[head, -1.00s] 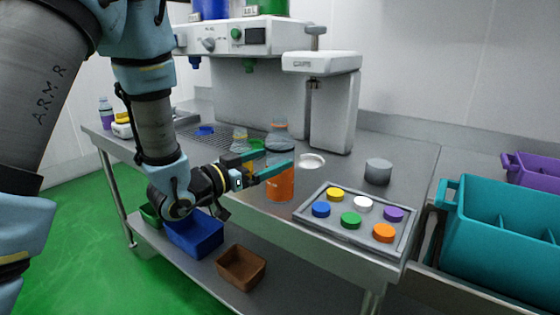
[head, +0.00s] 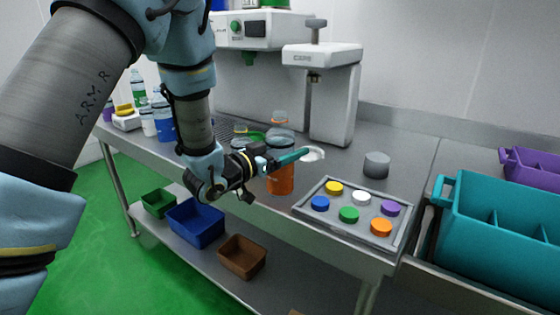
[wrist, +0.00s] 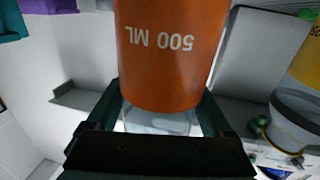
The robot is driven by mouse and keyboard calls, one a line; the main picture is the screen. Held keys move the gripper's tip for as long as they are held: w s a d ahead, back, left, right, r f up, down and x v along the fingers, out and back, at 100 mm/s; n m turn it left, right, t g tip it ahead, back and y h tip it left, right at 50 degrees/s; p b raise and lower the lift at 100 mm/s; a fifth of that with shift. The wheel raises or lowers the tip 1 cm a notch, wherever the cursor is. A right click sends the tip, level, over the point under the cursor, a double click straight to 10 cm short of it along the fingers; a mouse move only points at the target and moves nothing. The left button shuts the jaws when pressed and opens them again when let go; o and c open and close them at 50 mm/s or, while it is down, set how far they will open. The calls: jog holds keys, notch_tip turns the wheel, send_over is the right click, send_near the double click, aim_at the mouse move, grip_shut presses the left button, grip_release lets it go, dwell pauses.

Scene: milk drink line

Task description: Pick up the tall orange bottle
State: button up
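The tall orange bottle (head: 281,181) stands upright near the front of the steel table, with orange below and a clear upper part. My gripper (head: 284,160) is level at its upper part. One teal finger crosses in front of it; the other finger is hidden. In the wrist view the bottle (wrist: 170,55) appears inverted, with "500 ML" on its orange part. The gripper's fingers (wrist: 160,112) lie on either side of its clear part, looking open, with little gap. Firm contact cannot be made out.
A tray of coloured caps (head: 327,223) lies right of the bottle, with a grey cylinder (head: 377,164) behind it. A white dispenser (head: 330,95) stands behind. A teal crate (head: 500,235) is at right.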

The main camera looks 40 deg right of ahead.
jog(key=c, duration=0.8)
jog(key=shift+r, duration=0.15)
